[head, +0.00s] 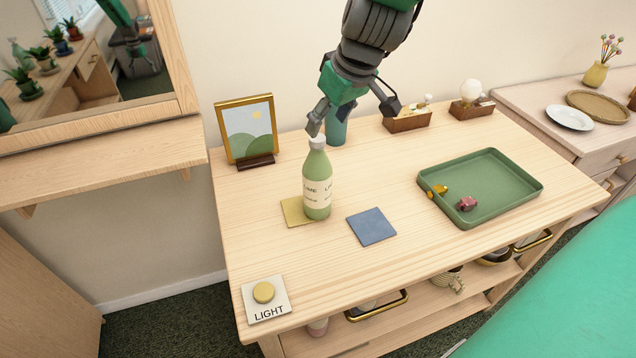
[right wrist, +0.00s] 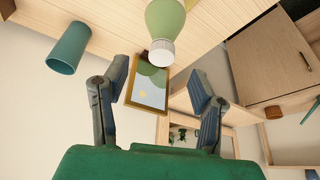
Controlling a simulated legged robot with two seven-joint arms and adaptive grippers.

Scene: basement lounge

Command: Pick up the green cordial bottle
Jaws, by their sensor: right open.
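The green cordial bottle (head: 318,184) stands upright on the wooden table, its base on a yellow square coaster (head: 294,212). It has a white cap and a pale label with "LIME" lettering. My right gripper (head: 352,118) is open and empty, above and behind the bottle, with one finger close to its cap. In the right wrist view the bottle (right wrist: 166,22) shows with its cap toward me, beyond the gap between the open fingers (right wrist: 155,95). I cannot tell whether the finger touches the cap. My left gripper is not in view.
A teal cup (head: 336,130) stands behind the bottle, near my right gripper. A picture frame (head: 247,130) stands at left. A blue coaster (head: 371,227), a green tray (head: 482,188) with small items and a light button (head: 264,293) lie on the table. Its front middle is clear.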

